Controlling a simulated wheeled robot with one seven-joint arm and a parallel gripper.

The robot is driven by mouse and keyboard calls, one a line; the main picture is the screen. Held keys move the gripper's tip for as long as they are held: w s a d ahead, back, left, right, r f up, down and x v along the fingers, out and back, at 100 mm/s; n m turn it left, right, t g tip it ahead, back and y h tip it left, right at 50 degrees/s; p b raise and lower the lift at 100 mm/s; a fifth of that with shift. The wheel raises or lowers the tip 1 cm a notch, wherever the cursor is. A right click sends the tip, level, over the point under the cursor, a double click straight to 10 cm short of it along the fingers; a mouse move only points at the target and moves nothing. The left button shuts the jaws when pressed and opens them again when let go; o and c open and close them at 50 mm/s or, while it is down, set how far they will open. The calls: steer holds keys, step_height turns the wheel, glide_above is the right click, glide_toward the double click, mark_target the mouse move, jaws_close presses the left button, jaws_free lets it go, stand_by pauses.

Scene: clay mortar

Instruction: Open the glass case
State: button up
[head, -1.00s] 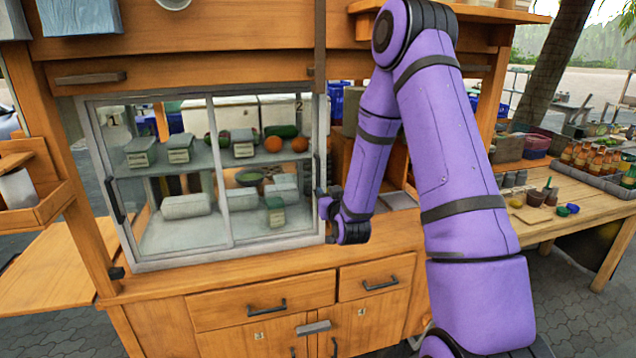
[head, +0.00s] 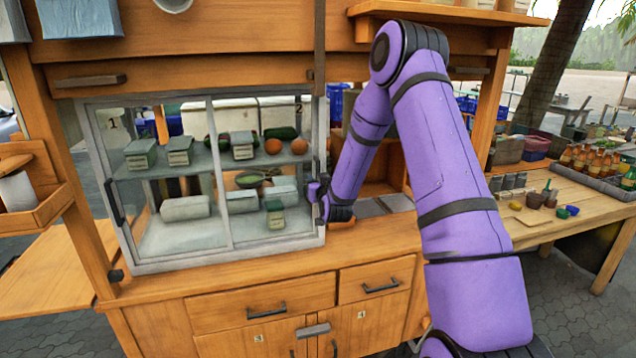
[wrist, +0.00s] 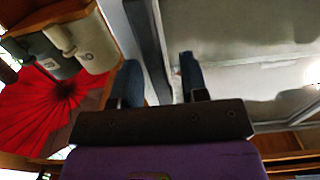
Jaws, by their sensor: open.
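The glass case (head: 226,240) has a grey metal frame and two glass panes marked 1 and 2. Both panes look closed. A dark handle (head: 115,201) sits on the left pane's outer edge. My gripper (head: 318,191) is at the case's right edge, about mid-height. In the wrist view my gripper (wrist: 160,80) is open, with its two dark fingers apart. A grey frame bar (wrist: 147,40) runs up between and beyond the fingers; I cannot tell whether they touch it.
Several small boxes and round fruits, such as an orange (head: 273,146), stand on the shelf inside the case. A wooden counter with drawers (head: 262,304) is below. A side table (head: 560,218) with bottles and small pots stands at right.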

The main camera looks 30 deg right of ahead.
jaws_close()
steer(key=w+a, duration=0.2)
steer(key=a, duration=0.5)
steer(key=w+a, duration=0.2)
steer(key=a, duration=0.6)
steer(key=w+a, duration=0.2)
steer(key=a, duration=0.6)
steer(key=shift+w, duration=0.3)
jaws_free()
steer(key=v, duration=1.1)
